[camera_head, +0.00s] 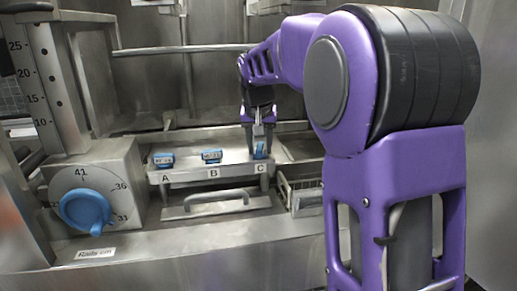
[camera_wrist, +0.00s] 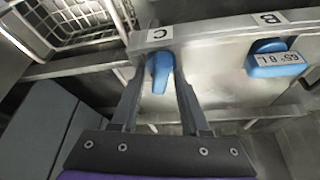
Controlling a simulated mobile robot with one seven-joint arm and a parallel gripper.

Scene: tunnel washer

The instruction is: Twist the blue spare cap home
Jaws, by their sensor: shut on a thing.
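A blue cap (camera_head: 260,150) sits at the place marked C, at the right end of a steel shelf (camera_head: 205,175). My gripper (camera_head: 260,142) is over it, pointing down. In the wrist view the same blue cap (camera_wrist: 159,70) lies between the two fingers of my gripper (camera_wrist: 160,75), which are shut on it. The cap's handle points along the fingers, and no label shows on it. Two more blue caps with white labels sit at A (camera_head: 164,160) and B (camera_head: 211,155). The B cap also shows in the wrist view (camera_wrist: 275,62). What lies under the held cap is hidden.
A large blue dial knob (camera_head: 86,211) with a number scale stands at the left. A bar handle (camera_head: 216,199) sits below the shelf. A wire basket (camera_head: 303,192) is right of the shelf; a wire basket also shows in the wrist view (camera_wrist: 75,22). A horizontal rail (camera_head: 185,49) runs behind.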

